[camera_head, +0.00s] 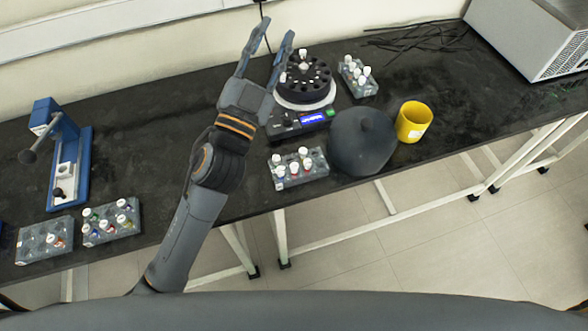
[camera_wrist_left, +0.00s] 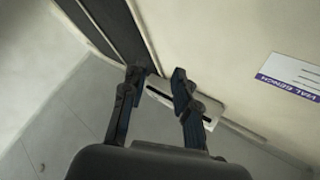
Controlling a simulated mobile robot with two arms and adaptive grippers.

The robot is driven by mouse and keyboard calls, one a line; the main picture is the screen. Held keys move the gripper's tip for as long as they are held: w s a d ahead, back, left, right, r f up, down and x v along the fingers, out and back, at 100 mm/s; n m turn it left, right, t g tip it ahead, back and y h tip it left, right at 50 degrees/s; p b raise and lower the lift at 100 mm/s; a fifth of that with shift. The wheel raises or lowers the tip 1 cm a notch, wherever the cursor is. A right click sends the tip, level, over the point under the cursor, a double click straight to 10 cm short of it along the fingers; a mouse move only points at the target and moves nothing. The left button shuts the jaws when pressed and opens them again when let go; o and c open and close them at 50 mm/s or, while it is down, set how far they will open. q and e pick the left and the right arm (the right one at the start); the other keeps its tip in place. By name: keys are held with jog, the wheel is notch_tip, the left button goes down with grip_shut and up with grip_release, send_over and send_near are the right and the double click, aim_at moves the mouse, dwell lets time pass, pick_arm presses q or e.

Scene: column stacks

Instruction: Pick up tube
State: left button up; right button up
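Small tubes with white caps stand in clear racks on the black bench. One rack (camera_head: 298,170) is at the front edge, below the centrifuge (camera_head: 322,93). Another rack (camera_head: 358,77) is right of the centrifuge, and two racks (camera_head: 110,222) (camera_head: 45,240) are at the left. A few white caps also show on the centrifuge's round rotor. My left gripper (camera_head: 277,27) is open and empty, reaching up above the bench just left of the rotor. In the left wrist view its fingers (camera_wrist_left: 156,73) are apart, with no tube between them. My right gripper is not in view.
A dark grey domed object (camera_head: 362,142) and a yellow cup (camera_head: 414,121) stand right of the front rack. A blue device (camera_head: 69,158) is at the left. Black cables (camera_head: 420,38) and a grey box (camera_head: 530,38) are at the right.

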pick_arm(q)
jog(key=s+d+r+m+g+h, duration=0.3)
jog(key=s+d+m+g+h, duration=0.2)
jog(key=d+m+g+h, duration=0.45)
jog(key=s+d+r+m+g+h, duration=0.3)
jog(key=s+d+m+g+h, duration=0.25)
jog(key=m+g, duration=0.5)
jog(key=s+d+f+m+g+y, duration=0.5)
jog(key=f+m+y, duration=0.15)
jog(key=m, duration=0.25)
jog(key=t+y, duration=0.4)
jog(key=y, duration=1.4)
send_over(294, 165)
notch_tip(294, 165, down, 15)
jog(key=f, duration=0.3)
jog(key=f+p, duration=0.1)
jog(key=f, duration=0.3)
jog(key=shift+s+f, duration=0.2)
jog(key=shift+f, duration=0.1)
notch_tip(294, 165, down, 5)
jog(key=shift+w+r+p, duration=0.1)
jog(key=shift+p, duration=1.15)
jog(key=shift+f, duration=0.3)
jog(key=c, duration=0.5)
